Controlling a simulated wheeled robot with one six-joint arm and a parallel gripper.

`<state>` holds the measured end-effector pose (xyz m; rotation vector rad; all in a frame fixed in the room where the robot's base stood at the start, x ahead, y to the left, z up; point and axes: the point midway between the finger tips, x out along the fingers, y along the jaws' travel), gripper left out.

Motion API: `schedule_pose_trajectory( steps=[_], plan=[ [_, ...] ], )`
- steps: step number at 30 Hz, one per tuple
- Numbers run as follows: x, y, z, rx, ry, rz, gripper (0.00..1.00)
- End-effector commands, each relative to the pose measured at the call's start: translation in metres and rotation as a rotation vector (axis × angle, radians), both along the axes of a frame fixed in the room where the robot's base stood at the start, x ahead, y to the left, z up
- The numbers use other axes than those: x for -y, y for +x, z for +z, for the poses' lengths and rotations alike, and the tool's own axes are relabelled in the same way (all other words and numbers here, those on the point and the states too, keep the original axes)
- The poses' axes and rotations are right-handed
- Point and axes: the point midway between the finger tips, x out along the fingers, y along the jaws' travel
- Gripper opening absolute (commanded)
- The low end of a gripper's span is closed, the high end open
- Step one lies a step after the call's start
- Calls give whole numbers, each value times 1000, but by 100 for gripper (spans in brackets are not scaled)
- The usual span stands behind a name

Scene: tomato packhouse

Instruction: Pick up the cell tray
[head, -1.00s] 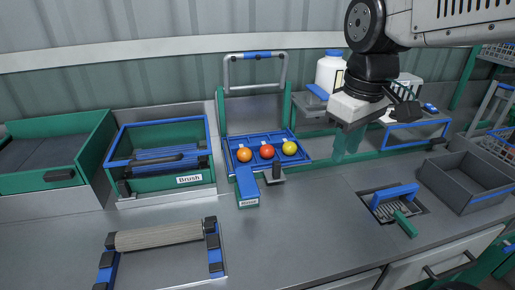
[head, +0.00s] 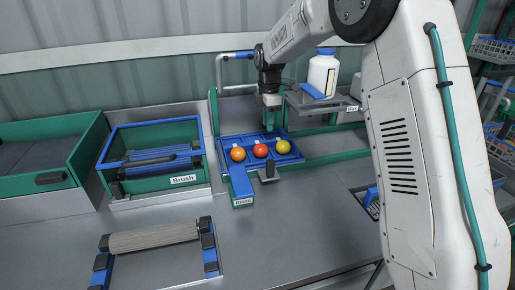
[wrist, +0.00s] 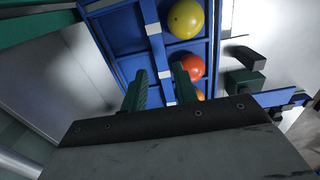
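The blue cell tray (head: 249,142) lies in the fixture at the back of the bench, with an orange tomato (head: 237,154), a red tomato (head: 261,150) and a yellow tomato (head: 283,147) in its front cells. The rear cells look empty in the wrist view. My gripper (head: 272,124) points down over the tray's rear half. In the wrist view my gripper (wrist: 159,88) has two green fingers apart, either side of the tray's blue middle bar (wrist: 153,28). I cannot tell whether they touch it.
A pipe frame (head: 219,75) stands behind the tray. A shelf with a white bottle (head: 322,75) is close at right. The Brush bin (head: 153,172) is at left and a roller (head: 155,236) in front. My arm hides the bench's right side.

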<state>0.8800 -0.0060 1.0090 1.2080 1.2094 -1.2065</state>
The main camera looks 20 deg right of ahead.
Motion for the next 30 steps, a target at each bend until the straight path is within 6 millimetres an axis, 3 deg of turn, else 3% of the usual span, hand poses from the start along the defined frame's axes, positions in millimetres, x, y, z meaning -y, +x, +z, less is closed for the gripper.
schedule_pose_trajectory(
  steps=[16, 30],
  plan=[
    [-9, 0, -65, -3, 0, -2, 29],
    [-10, 1, -69, -2, 0, -2, 29]
  ],
)
